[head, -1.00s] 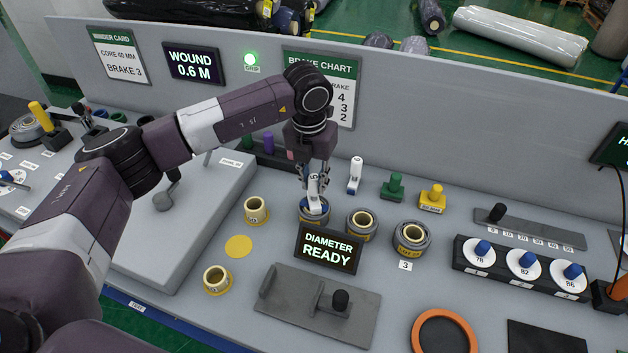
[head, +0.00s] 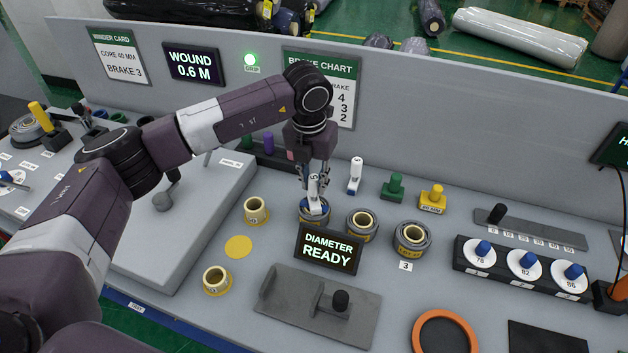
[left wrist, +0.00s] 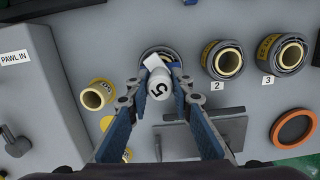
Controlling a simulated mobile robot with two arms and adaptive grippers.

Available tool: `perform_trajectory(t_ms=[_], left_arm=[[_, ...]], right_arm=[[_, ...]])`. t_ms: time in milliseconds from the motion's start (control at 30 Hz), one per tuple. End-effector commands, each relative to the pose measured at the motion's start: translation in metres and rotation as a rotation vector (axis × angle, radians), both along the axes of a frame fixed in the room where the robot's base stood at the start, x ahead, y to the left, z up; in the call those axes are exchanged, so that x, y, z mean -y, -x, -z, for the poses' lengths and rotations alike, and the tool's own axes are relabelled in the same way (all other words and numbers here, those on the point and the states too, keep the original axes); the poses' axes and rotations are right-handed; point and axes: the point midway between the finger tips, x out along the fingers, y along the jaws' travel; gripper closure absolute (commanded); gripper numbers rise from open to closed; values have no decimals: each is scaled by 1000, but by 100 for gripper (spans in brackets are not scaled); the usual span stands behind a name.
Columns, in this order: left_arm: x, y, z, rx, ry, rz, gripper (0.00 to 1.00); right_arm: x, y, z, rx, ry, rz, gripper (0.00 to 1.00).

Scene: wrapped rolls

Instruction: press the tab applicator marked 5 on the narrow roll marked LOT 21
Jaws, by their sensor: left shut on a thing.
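My left gripper (head: 315,178) is shut on the white tab applicator (left wrist: 160,88), whose end shows a 5 in the left wrist view. It points down at the roll (head: 308,218) behind the DIAMETER READY display. The applicator's lower end is at the top of this roll; I cannot tell if they touch. The roll is mostly hidden by the applicator and the display, and its marking is not readable. Two more wrapped rolls stand to its right: one by label 2 (left wrist: 231,62) and one by label 3 (left wrist: 283,54). Their lot print is too small to read surely.
A second white applicator (head: 356,174) stands behind the rolls, with green (head: 394,187) and yellow (head: 433,199) handled tools to its right. The DIAMETER READY display (head: 328,249) stands close in front of the roll. Yellow cores (head: 257,210) stand at left.

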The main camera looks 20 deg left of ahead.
Motion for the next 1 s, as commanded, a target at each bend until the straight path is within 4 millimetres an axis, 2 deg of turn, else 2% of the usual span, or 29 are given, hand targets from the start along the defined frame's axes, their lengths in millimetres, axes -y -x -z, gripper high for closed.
perform_trajectory(t_ms=[33, 367, 1000], left_arm=[[0, 4, 6, -14, -3, 3, 100], [0, 4, 3, -16, -3, 3, 100], [0, 1, -52, -3, 0, 1, 100]], right_arm=[[0, 0, 1, 0, 0, 0, 55], [0, 0, -1, 0, 0, 0, 55], [0, 1, -27, -1, 0, 0, 55]])
